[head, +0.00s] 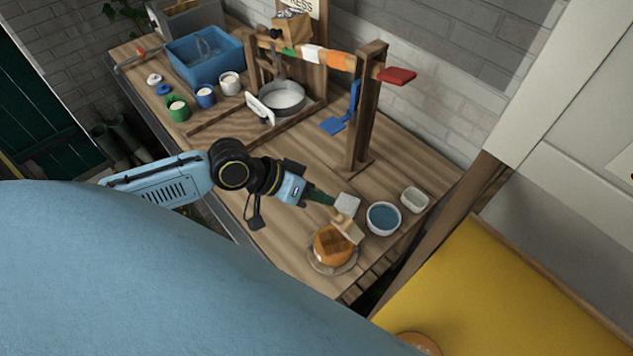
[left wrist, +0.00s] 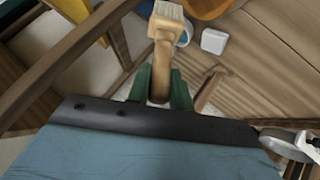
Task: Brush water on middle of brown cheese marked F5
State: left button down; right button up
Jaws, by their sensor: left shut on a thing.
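My left gripper (head: 322,197) has green fingertips and is shut on the handle of a wooden brush (head: 348,229). The brush's pale head is at the brown-orange cheese (head: 328,243), overlapping its upper right side in the head view; I cannot tell whether it touches. The cheese sits on a round plate (head: 327,268) near the table's front edge. No F5 mark is readable. A white bowl of blue water (head: 383,218) stands right of the cheese. In the left wrist view the brush (left wrist: 163,45) points away from the fingers (left wrist: 161,88). My right gripper is not in view.
A small white dish (head: 414,199) stands beyond the bowl. A wooden press frame (head: 363,120) with a red handle (head: 397,76) rises behind. A metal pot (head: 283,98), small tubs and a blue basin (head: 204,57) stand farther left. A yellow surface (head: 500,290) lies at right.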

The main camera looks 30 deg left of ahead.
aim_at(318, 188)
pick_arm(q)
notch_tip(318, 188, up, 3)
jog(key=shift+w+r+p, duration=0.1)
jog(key=shift+r+p, duration=0.05)
jog(key=shift+p, duration=0.5)
jog(key=shift+r, duration=0.95)
jog(key=shift+f, duration=0.1)
